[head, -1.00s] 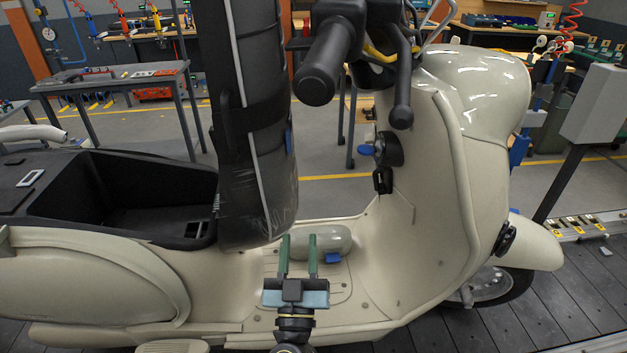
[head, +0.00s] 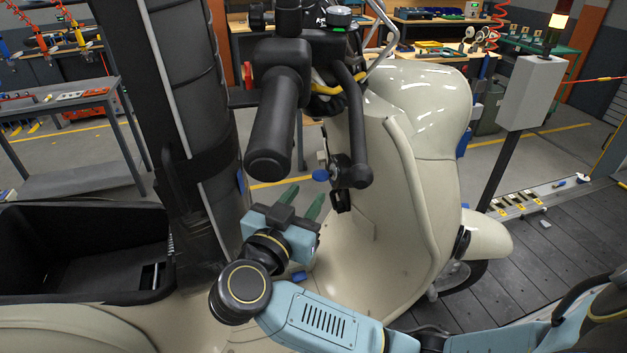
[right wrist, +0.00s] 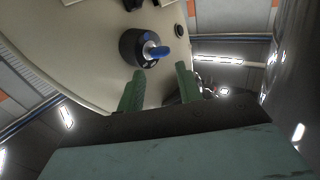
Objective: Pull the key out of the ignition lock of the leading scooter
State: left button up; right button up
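The key shows as a blue head (head: 321,175) at the ignition lock (head: 343,168), a black round housing on the inner side of the cream leg shield. In the right wrist view the blue key (right wrist: 158,53) sticks out from the face of the black lock (right wrist: 134,48). My right gripper (head: 306,192) is open and empty, just below and left of the key. In the right wrist view its two green fingers (right wrist: 160,72) are spread, with the key beyond their tips and not touched. The brake lever partly covers the lock in the head view. My left gripper is out of view.
The black handlebar grip (head: 270,125) and brake lever (head: 356,130) hang close above the lock. The upright black seat (head: 185,90) stands left of my gripper. The cream leg shield (head: 410,220) rises on the right. The space between seat and shield is open.

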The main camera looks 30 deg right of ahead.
aim_at(317, 178)
jog(key=x, duration=0.6)
jog(key=shift+a, duration=0.1)
jog(key=c, duration=0.6)
jog(key=shift+o, duration=0.2)
jog(key=shift+a+p, duration=0.2)
jog(key=shift+p, duration=0.25)
jog(key=shift+a, duration=0.1)
jog(key=shift+w+a+r, duration=0.1)
jog(key=shift+a, duration=0.1)
